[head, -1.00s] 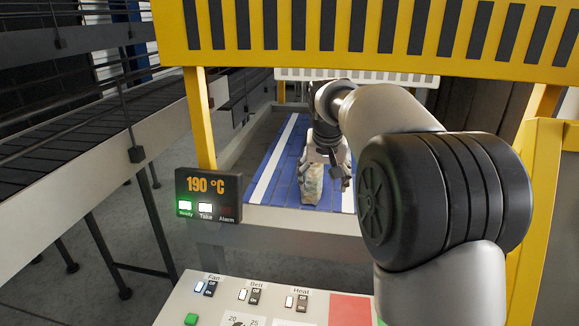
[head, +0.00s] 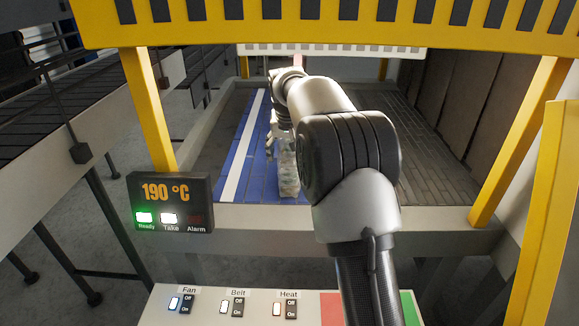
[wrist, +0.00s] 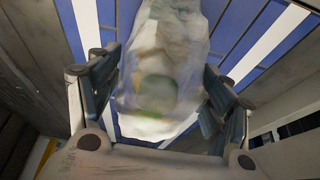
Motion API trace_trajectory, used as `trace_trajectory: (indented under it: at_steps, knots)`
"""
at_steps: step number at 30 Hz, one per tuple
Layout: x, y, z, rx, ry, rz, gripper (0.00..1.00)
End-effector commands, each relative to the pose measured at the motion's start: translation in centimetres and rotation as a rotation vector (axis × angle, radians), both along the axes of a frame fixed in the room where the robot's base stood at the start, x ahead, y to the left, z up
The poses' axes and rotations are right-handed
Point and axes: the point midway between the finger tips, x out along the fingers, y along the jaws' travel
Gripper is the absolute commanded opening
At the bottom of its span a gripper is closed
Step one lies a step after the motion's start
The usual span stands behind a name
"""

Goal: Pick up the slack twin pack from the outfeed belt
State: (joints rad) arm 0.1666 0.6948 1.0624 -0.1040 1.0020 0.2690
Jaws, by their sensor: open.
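The twin pack (wrist: 165,70) fills the middle of the wrist view, a pale, cloudy wrapped bundle, blurred, between the two fingers. In the head view the pack (head: 288,178) stands on the blue outfeed belt (head: 213,180) near its front end, partly hidden by my arm. My gripper (wrist: 160,100) is open, with one finger on each side of the pack. I see no clear grip on it. In the head view my gripper (head: 276,150) is over the belt beside the pack, mostly hidden behind my arm.
A yellow guard frame (head: 330,22) spans above the belt, with a post on each side. A display (head: 170,202) reads 190 °C with Ready and Take lit. A control panel (head: 215,290) with Fan, Belt and Heat switches is in front. A dark slatted conveyor (head: 430,130) lies right.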

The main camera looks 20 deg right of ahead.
Motion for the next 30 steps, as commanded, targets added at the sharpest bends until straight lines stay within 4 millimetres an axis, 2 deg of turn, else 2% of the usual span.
trace_trajectory:
  at_steps: [1, 6, 14, 30]
  knots:
    - [0.1, -0.3, -1.1, 0.001, 0.003, -0.001, 0.72]
    - [0.9, -0.8, -3.3, 0.001, 0.002, 0.000, 0.72]
    - [1.1, -0.9, -3.5, 0.000, 0.001, 0.000, 0.72]
    - [1.1, -0.9, -3.5, 0.000, 0.001, 0.000, 0.36]
